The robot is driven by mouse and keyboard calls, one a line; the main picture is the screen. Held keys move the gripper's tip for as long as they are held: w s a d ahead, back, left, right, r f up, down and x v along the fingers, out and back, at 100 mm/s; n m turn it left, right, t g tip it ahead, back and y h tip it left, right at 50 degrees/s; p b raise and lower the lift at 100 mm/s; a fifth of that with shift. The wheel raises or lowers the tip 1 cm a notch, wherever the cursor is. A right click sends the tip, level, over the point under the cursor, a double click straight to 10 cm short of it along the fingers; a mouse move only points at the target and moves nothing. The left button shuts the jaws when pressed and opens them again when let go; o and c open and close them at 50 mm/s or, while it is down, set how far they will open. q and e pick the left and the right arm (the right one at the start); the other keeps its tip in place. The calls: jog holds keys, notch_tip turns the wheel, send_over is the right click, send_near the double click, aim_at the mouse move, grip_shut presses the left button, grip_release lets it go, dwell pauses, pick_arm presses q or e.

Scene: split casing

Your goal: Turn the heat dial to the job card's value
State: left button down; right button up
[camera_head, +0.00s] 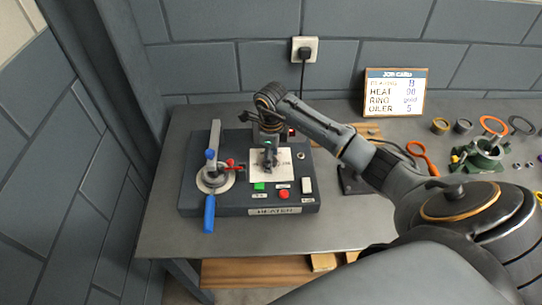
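The heater (282,210) is a dark box on the left of the bench, with its name on the front. Its white dial plate (289,172) faces up on the top; the dial itself is mostly hidden by my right gripper (268,158). That gripper points down over the plate, at the end of an arm coming in from the right; whether its fingers are closed around the dial is too small to tell. The job card (394,93) stands against the back wall; its HEAT line seems to read 90. My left gripper is not in view.
A clamp with a blue handle (209,213) sits on the heater's left. A green button (260,186), a red button (283,195) and a white switch (307,185) are near the dial plate. A green fixture (484,155), rings and orange-handled tool (421,157) lie right.

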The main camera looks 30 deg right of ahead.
jog(key=c, duration=1)
jog(key=m+b, duration=0.1)
jog(key=m, duration=0.2)
jog(key=shift+m+b, duration=0.35)
jog(key=shift+m, duration=0.05)
jog(key=m+b, duration=0.1)
jog(key=m, duration=0.3)
jog(key=shift+m, duration=0.3)
jog(key=m+b, duration=0.1)
jog(key=m, duration=0.8)
jog(key=shift+b, duration=0.3)
jog(key=shift+m, duration=0.3)
